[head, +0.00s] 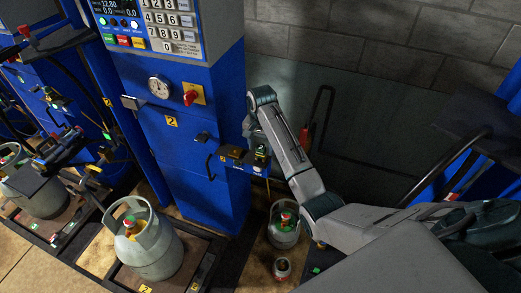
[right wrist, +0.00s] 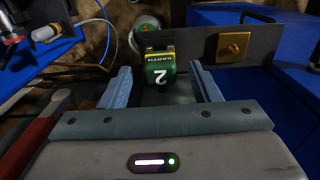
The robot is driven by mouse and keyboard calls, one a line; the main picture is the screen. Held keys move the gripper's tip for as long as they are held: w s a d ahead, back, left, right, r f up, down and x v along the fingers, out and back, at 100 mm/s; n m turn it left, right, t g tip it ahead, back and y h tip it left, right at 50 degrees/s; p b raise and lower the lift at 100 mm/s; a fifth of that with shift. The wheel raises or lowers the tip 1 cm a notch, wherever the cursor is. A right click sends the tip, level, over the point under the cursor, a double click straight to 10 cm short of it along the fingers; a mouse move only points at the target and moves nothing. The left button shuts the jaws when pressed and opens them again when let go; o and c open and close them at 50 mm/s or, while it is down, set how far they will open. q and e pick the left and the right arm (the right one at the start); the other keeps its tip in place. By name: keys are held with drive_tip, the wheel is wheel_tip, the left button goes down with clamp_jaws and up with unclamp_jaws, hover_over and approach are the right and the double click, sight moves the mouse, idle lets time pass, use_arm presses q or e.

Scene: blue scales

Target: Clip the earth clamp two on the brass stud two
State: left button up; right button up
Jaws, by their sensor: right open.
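The green earth clamp two (right wrist: 163,76), marked EARTH and 2, sits against a dark grey bracket plate (right wrist: 205,44) in the right wrist view. The clamp also shows small in the head view (head: 261,154). My right gripper (right wrist: 161,68) is open, with one finger on each side of the clamp and visible gaps between. The square brass stud plate (right wrist: 234,46) is on the same bracket, right of the clamp. In the head view my right gripper (head: 257,140) is at the bracket beside the blue column. My left gripper is not in view.
The blue column (head: 195,130) carries a keypad, gauge and red valve. A large grey cylinder (head: 147,246) stands on a scale at its foot. A smaller cylinder (head: 284,225) and a small can (head: 282,268) are below the bracket. A brick wall is behind.

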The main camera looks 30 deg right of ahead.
sight(261, 147)
drive_tip(key=f, duration=0.3)
drive_tip(key=shift+w+d, duration=0.25)
drive_tip(key=shift+d, duration=0.1)
drive_tip(key=shift+s+a+f, duration=0.1)
drive_tip(key=shift+a+f, duration=0.05)
drive_tip(key=shift+f, duration=0.1)
drive_tip(key=shift+s+a, duration=0.25)
drive_tip(key=shift+a, duration=0.15)
drive_tip(key=shift+f, duration=0.15)
drive_tip(key=shift+d+f, duration=0.1)
drive_tip(key=shift+w+d+f, duration=0.15)
drive_tip(key=shift+w+d, duration=0.05)
drive_tip(key=shift+s+a, duration=0.1)
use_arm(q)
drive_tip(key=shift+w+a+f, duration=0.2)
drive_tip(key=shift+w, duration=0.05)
use_arm(e)
drive_tip(key=shift+r, duration=0.2)
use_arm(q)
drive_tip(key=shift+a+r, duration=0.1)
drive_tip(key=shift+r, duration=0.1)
